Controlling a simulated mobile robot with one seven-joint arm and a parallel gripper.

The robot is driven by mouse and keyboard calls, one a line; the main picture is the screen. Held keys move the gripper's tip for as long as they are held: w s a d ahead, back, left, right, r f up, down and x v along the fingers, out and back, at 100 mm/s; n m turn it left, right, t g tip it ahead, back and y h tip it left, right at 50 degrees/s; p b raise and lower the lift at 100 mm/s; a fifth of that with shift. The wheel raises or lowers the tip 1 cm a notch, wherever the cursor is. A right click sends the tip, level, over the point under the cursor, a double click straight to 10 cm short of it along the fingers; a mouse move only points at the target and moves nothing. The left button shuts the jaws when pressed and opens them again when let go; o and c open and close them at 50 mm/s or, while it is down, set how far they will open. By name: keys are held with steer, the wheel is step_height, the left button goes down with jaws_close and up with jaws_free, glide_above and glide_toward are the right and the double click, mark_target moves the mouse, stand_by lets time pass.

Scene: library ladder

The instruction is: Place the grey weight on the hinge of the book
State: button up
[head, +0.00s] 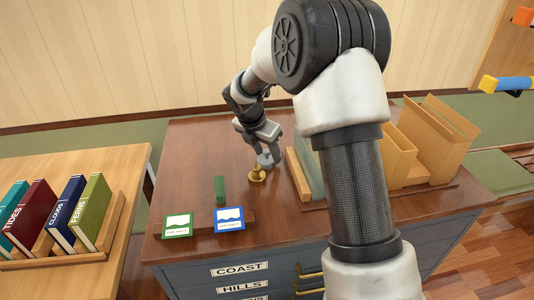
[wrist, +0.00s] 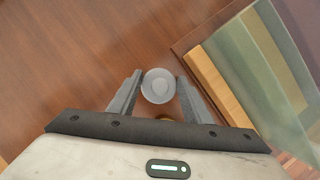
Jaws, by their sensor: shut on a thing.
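The grey weight (wrist: 158,86) is a round disc-topped piece between the fingers of my gripper (wrist: 156,92) in the wrist view. My gripper (head: 265,136) is shut on it over the dark wooden cabinet top. In the head view the grey weight (head: 265,160) shows just below the fingers, close behind a brass weight (head: 257,175). I cannot tell whether the grey weight touches the top. No open book with a visible hinge can be made out. Upright books stand on the left table: a dark red one (head: 32,214), a blue one (head: 66,212) and a green one (head: 90,208).
A wooden rack with pale green panels (wrist: 258,60) stands right of my gripper; tan folders (head: 398,150) stand there too. A green block (head: 219,188), a green-framed card (head: 178,225) and a blue-framed card (head: 230,218) are near the front. The cabinet top's back left is clear.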

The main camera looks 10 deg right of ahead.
steer(key=o, duration=1.4)
